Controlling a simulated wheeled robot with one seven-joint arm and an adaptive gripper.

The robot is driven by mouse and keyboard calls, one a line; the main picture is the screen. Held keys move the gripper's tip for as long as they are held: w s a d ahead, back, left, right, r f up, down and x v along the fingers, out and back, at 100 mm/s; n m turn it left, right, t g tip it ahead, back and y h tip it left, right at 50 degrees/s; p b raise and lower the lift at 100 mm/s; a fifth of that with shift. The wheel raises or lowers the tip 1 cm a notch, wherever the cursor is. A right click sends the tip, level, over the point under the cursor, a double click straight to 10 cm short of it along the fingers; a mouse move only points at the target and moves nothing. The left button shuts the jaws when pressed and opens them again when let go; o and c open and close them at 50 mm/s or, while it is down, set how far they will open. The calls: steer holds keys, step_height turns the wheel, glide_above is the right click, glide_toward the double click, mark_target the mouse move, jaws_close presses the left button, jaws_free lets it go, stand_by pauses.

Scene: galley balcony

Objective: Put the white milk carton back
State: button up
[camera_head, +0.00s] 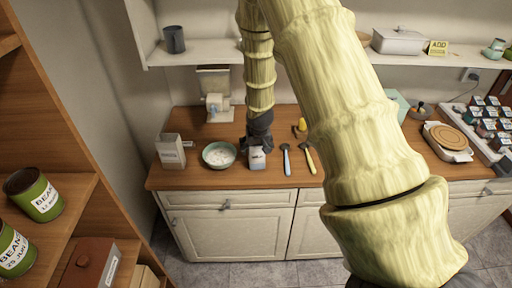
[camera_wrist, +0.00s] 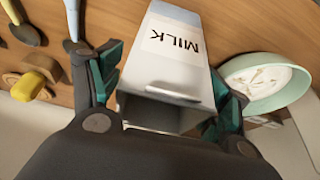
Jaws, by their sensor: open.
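The white milk carton (camera_head: 257,158) stands upright on the wooden counter near its front edge, just right of the green bowl. In the wrist view the carton (camera_wrist: 175,48) shows a label reading MILK, and its near end is in shade. My gripper (camera_head: 259,143) is right above and around the carton's top. In the wrist view the gripper (camera_wrist: 166,88) is open, with one teal-padded finger on each side of the carton. I cannot tell whether either pad touches it.
The green bowl (camera_head: 219,155) with white contents stands close on the left, with a grey-white box (camera_head: 170,150) beyond. A blue spoon (camera_head: 287,160) and a yellow spoon (camera_head: 309,158) lie to the right. A white shelf (camera_head: 200,54) runs above. Open shelving (camera_head: 75,192) stands at left.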

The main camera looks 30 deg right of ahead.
steer(key=a+b+v, duration=0.1)
steer(key=b+v, duration=0.3)
steer(key=v, duration=0.6)
steer(key=shift+r+b, duration=0.15)
steer(key=shift+b, duration=0.15)
steer(key=shift+s, duration=0.1)
steer(key=s+a+f+n+g+y+b, duration=0.1)
steer(key=s+a+f, duration=0.25)
steer(key=f, duration=0.45)
steer(key=s+a+f+n+g, duration=0.1)
steer(key=s+a+f, duration=0.3)
steer(key=f, duration=0.5)
steer(key=s+a+f+n, duration=0.1)
steer(key=s+a+f, duration=0.2)
steer(key=s+f, duration=0.4)
steer(key=s+a+f+n+g+b, duration=0.1)
steer(key=s+a+f, duration=0.3)
steer(key=s+f, duration=0.3)
steer(key=s+a+f+g+y+b, duration=0.1)
steer(key=s+a+f, duration=0.2)
steer(key=s+f, duration=0.4)
steer(key=s, duration=0.8)
steer(key=shift+a+n, duration=0.4)
steer(key=shift+s, duration=0.15)
